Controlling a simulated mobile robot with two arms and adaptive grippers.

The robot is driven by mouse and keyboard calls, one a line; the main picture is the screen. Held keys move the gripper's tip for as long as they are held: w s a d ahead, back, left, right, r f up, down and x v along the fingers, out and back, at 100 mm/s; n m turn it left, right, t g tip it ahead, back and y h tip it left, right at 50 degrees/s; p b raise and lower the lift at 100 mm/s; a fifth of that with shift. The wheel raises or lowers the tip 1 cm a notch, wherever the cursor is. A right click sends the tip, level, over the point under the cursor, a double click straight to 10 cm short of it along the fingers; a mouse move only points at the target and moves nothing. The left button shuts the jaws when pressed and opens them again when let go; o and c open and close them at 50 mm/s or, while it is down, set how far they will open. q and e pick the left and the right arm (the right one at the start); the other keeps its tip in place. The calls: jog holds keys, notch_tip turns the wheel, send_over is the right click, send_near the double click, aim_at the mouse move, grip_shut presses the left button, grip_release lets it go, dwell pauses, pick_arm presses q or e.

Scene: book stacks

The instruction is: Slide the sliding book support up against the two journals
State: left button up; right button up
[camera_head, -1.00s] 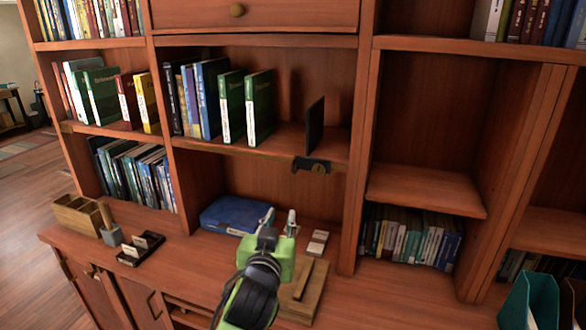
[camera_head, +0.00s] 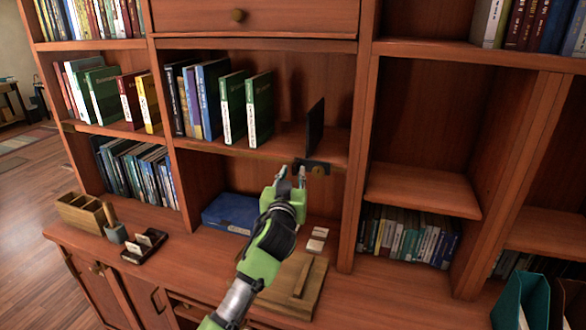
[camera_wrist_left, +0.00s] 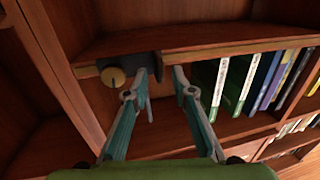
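The sliding book support is a dark upright plate (camera_head: 315,126) on the middle shelf, with a dark clamp and a brass knob (camera_head: 318,171) at the shelf's front edge. Two green journals (camera_head: 233,108) (camera_head: 260,108) stand to its left, with a clear gap between them and the plate. My left gripper (camera_head: 291,171) is open and empty, just left of and below the clamp. In the left wrist view my gripper's fingers (camera_wrist_left: 160,73) are spread; the knob (camera_wrist_left: 113,76) lies outside them, beside the left finger. My right gripper is not in view.
More books (camera_head: 192,100) stand left of the journals. A shelf divider (camera_head: 360,140) rises just right of the support. On the desk below are a blue box (camera_head: 231,212), a wooden stand (camera_head: 292,285) and a card holder (camera_head: 145,245).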

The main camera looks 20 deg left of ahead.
pick_arm(q)
jog(key=shift+w+a, duration=0.1)
jog(key=shift+w, duration=0.65)
grip_shut()
